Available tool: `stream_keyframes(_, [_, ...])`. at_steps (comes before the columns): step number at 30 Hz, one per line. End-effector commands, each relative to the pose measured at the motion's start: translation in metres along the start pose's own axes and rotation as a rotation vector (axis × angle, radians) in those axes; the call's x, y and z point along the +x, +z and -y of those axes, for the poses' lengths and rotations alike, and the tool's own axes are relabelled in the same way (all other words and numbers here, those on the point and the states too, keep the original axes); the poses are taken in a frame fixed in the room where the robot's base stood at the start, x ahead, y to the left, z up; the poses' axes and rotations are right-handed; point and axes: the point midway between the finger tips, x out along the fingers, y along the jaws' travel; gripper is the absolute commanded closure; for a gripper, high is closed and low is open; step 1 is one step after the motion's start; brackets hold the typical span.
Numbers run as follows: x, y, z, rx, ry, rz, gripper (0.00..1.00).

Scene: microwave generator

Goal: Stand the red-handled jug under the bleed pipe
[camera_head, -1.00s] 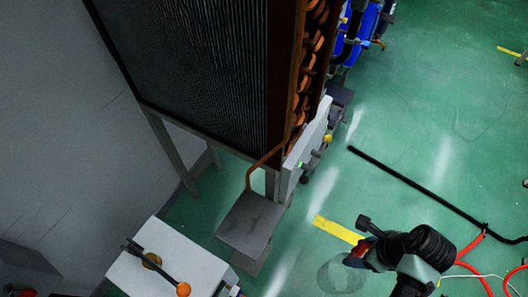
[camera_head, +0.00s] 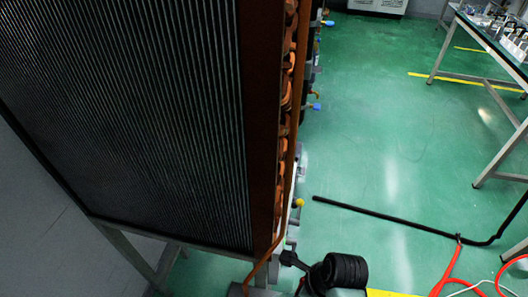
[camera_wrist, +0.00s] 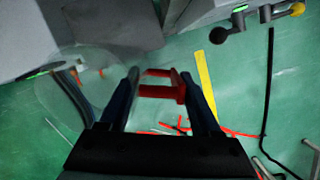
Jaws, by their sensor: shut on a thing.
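In the wrist view, my gripper (camera_wrist: 159,82) is shut on the red handle of the jug (camera_wrist: 163,91). The jug's clear body shows faintly to the left of the fingers, over the green floor and below a grey block. In the head view, only the top of my wrist shows at the bottom edge; the jug cannot be made out there. The copper bleed pipe (camera_head: 264,262) runs down beside the black finned radiator and bends left at the bottom, just left of my wrist. Its lower end is cut off. I cannot tell how the jug lies relative to the pipe end.
The finned radiator (camera_head: 140,120) fills the left. A yellow knob (camera_head: 299,203) sticks out at its right side, near my wrist. A black bar (camera_head: 380,214) and red hose (camera_head: 450,265) lie on the floor. A table (camera_head: 488,45) stands far right.

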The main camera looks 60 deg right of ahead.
Motion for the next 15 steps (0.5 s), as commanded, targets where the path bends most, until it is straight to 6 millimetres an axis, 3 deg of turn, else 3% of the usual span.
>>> stream_keyframes(6, [0.013, 0.052, -0.023, -0.005, -0.001, 0.002, 1.0])
stream_keyframes(10, [0.018, 0.069, -0.031, -0.002, 0.0, 0.001, 1.0])
stream_keyframes(15, [0.023, 0.075, -0.034, 0.001, -0.002, 0.0, 1.0])
